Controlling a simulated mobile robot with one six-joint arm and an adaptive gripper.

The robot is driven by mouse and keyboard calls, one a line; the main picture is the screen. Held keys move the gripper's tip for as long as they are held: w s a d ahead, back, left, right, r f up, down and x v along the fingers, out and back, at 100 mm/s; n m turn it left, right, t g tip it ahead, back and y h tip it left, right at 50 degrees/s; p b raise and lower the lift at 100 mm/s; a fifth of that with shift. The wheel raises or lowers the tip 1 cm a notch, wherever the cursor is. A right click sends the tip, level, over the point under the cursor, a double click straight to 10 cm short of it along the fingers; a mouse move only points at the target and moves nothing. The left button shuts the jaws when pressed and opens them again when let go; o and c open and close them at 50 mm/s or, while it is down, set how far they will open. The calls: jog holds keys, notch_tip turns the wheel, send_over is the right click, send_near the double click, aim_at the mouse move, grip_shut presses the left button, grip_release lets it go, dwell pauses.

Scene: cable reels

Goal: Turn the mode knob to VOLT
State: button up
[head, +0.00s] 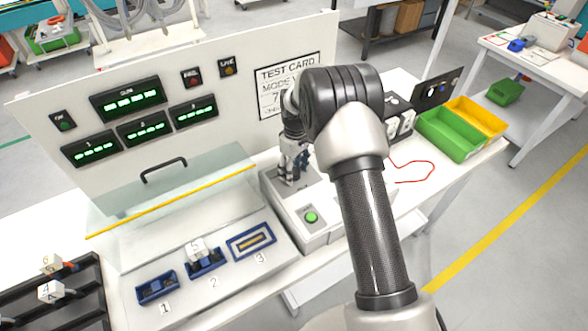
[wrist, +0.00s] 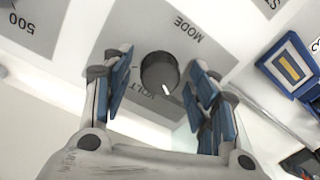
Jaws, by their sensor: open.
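The mode knob (wrist: 159,72) is a dark round knob with a white pointer mark in the wrist view. The mark points down and slightly right in that picture. The VOLT label (wrist: 144,89) is below and left of the knob, partly covered, and the mark lies to its right. The MODE label (wrist: 188,30) is above right. My gripper (wrist: 160,80) is open, with one blue-padded finger on each side of the knob; I see gaps at both sides. In the head view my gripper (head: 291,172) points down over the grey-white test box (head: 318,240), hiding the knob.
A green button (head: 312,217) is at the front of the box. A test card (head: 275,82) hangs behind. Green (head: 452,134) and yellow (head: 478,115) bins stand right.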

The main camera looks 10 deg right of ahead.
jog(key=shift+c, duration=0.6)
jog(key=c, duration=0.9)
jog(key=shift+c, duration=0.2)
jog(key=shift+m, duration=0.3)
jog(key=m, duration=1.1)
jog(key=shift+b, duration=0.3)
jog(key=shift+m, duration=0.3)
jog(key=o, duration=1.1)
jog(key=shift+c, duration=0.2)
